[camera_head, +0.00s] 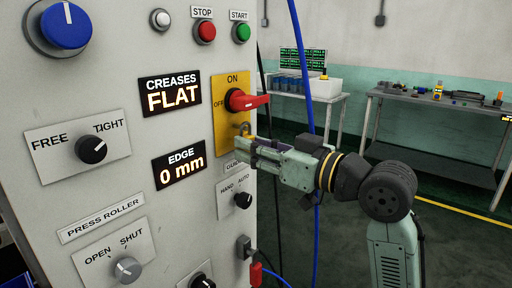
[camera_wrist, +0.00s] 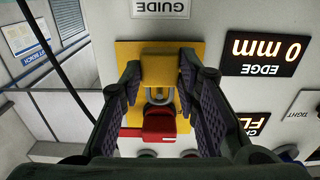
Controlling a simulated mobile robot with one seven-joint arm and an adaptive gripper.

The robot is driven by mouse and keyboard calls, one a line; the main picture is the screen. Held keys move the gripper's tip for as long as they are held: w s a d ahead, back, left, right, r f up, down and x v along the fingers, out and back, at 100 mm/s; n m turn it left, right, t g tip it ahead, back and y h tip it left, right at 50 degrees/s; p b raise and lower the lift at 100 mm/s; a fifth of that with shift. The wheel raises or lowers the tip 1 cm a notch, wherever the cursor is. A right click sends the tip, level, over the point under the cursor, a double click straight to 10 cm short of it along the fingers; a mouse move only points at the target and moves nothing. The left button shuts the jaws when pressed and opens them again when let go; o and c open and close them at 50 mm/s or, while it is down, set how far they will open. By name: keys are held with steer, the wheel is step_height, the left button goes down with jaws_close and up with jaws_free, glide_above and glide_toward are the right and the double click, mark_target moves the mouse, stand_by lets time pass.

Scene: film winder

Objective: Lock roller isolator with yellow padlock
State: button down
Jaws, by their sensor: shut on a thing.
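The roller isolator is a yellow plate (camera_head: 219,128) marked ON and OFF with a red handle (camera_head: 246,100). The handle lies level, its long end pointing right. My gripper (camera_head: 250,144) is shut on the yellow padlock (camera_wrist: 159,70) just below the handle. In the wrist view, which is upside down, the fingers (camera_wrist: 160,74) flank the padlock body. Its grey shackle (camera_wrist: 158,96) points to the red handle (camera_wrist: 160,126) and overlaps the plate's lower part. I cannot tell whether the shackle passes through a hole or is closed.
The grey panel (camera_head: 120,190) carries displays reading FLAT (camera_head: 170,95) and 0 mm (camera_head: 180,168), and several knobs and buttons. A blue cable (camera_head: 302,50) hangs behind my gripper. A red item (camera_head: 256,273) hangs low on the panel edge. Benches (camera_head: 400,95) stand at the back.

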steer(key=shift+w+a, duration=0.1)
steer(key=shift+w+a, duration=0.4)
steer(key=shift+a, duration=0.2)
steer(key=shift+f, duration=0.15)
stand_by(0.5)
steer(key=c, duration=1.1)
jaws_free()
